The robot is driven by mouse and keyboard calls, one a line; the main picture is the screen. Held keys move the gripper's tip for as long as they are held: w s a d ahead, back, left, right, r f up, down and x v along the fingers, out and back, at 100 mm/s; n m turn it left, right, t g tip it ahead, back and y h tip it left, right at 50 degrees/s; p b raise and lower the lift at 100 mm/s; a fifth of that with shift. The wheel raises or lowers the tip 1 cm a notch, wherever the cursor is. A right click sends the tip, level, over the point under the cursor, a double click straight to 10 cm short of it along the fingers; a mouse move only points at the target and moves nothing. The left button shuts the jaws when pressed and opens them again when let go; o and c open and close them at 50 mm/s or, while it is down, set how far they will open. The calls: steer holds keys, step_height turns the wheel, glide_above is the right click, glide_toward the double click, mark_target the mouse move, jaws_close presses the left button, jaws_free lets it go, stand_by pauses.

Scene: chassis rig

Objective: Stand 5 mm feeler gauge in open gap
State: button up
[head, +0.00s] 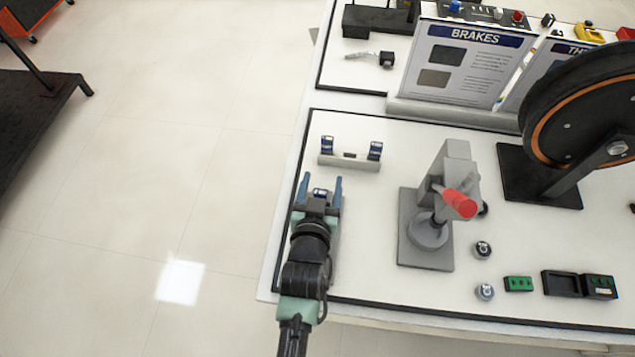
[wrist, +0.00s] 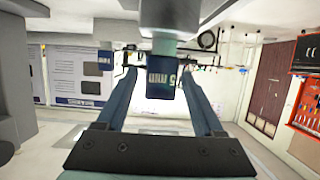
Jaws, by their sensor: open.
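A blue-topped gauge (head: 320,193) stands between the fingers of my gripper (head: 322,181) in the head view. In the wrist view the dark blue gauge (wrist: 162,80) carries white lettering with a 5, seen upside down. My gripper (wrist: 158,78) is open, with one finger on each side of the gauge and visible space beside it. The gauge's lower part is hidden in the head view. Beyond the fingertips, a low grey holder (head: 335,161) has a blue block standing at its left end (head: 327,145) and another at its right end (head: 375,150). A small dark mark lies between them.
A grey stand with a red-tipped handle (head: 460,204) is to the right. A large black wheel (head: 540,110) stands farther right. Small knobs and green-topped boxes (head: 518,284) lie at the front right. The BRAKES panel (head: 455,70) is behind. The table's left edge is close to my gripper.

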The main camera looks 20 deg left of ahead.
steer(key=v, duration=1.2)
steer(key=shift+s, duration=0.1)
